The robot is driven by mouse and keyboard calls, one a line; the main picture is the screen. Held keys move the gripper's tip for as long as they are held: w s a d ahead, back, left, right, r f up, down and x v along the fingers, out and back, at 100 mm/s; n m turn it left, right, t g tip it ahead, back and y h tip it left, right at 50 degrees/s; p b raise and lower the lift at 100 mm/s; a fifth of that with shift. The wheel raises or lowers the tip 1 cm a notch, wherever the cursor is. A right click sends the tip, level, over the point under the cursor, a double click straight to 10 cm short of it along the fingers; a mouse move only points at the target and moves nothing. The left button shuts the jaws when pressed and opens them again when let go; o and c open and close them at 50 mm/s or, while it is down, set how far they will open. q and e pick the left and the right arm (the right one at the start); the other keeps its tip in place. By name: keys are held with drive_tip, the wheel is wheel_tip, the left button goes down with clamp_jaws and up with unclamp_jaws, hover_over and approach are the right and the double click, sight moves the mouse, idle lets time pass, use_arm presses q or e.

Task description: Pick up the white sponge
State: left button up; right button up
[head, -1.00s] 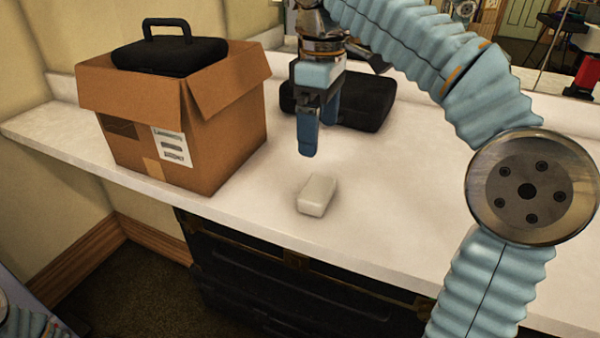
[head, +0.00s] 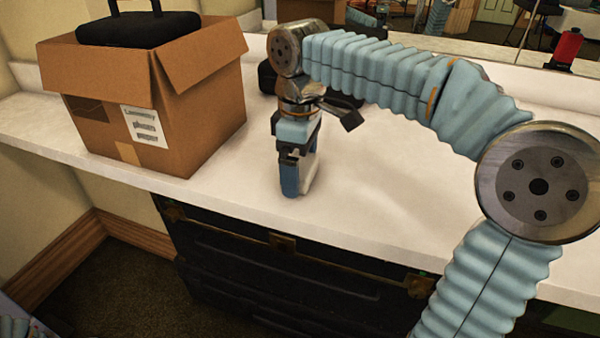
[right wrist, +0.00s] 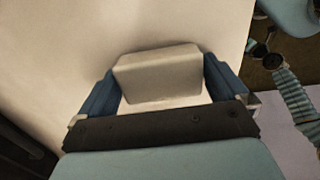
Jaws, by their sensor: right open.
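The white sponge (right wrist: 158,74) lies on the white counter between the two blue fingers of my right gripper (right wrist: 160,85) in the right wrist view. The fingers stand open on either side of it. In the head view my right gripper (head: 299,190) points down at the counter, and a small pale part of the sponge (head: 309,174) shows beside the near finger; the rest is hidden. My left gripper is not in view.
A cardboard box (head: 200,115) with a black case (head: 140,28) in it stands left of the gripper. Another black case (head: 268,78) lies behind my right arm, mostly hidden. The white counter (head: 400,225) is clear to the right, with its front edge close by.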

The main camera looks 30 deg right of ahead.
drive_tip(key=c, duration=0.7)
drive_tip(key=shift+o, duration=0.2)
drive_tip(key=shift+r, duration=0.2)
wheel_tip(320, 180, up, 2)
drive_tip(key=shift+r+p, duration=0.25)
drive_tip(key=shift+p, duration=0.05)
drive_tip(key=s+a+r, duration=0.7)
drive_tip(key=s+r, duration=0.3)
drive_tip(key=s, duration=0.2)
